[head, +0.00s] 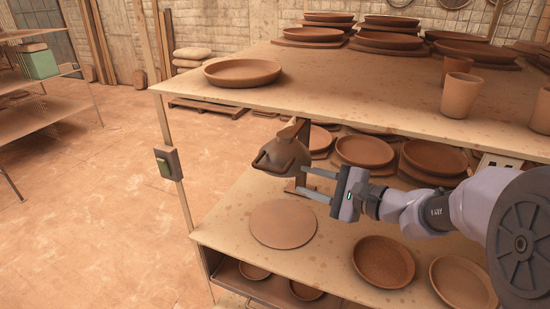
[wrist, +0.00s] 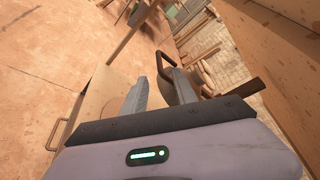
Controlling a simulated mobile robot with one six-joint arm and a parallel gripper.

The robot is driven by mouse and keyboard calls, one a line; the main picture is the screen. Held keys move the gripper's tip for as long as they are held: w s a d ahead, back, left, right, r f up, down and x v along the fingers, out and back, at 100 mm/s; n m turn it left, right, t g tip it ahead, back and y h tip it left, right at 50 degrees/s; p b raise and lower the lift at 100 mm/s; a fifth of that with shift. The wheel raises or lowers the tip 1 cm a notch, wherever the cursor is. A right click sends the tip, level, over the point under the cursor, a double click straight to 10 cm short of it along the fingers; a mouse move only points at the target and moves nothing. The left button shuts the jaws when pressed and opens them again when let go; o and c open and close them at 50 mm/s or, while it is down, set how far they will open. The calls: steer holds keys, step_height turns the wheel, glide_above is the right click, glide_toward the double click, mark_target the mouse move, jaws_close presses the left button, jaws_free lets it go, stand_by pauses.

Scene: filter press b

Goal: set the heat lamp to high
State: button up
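A dark brown dome-shaped lamp (head: 281,155) hangs from a bracket under the upper shelf in the head view, tilted, with a curved loop handle on its front. My gripper (head: 301,179) is just to the right of and below the lamp, its two fingers apart and pointing left. In the wrist view my gripper (wrist: 156,76) is open with nothing between the fingers. The lamp's loop handle (wrist: 157,58) shows just beyond the fingertips, and the right finger partly hides the lamp. I cannot tell whether a fingertip touches it. No setting marks are readable.
A round clay disc (head: 283,224) lies on the lower shelf below the lamp. Several clay plates stand behind and below. Open floor lies left.

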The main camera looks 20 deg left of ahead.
mark_target(272, 170)
steer(key=b+x, duration=0.1)
steer(key=x, duration=1.3)
steer(key=shift+s+f, duration=0.1)
steer(key=shift+f, duration=0.1)
steer(key=shift+c, duration=0.2)
jaws_close()
steer(key=shift+r, duration=0.1)
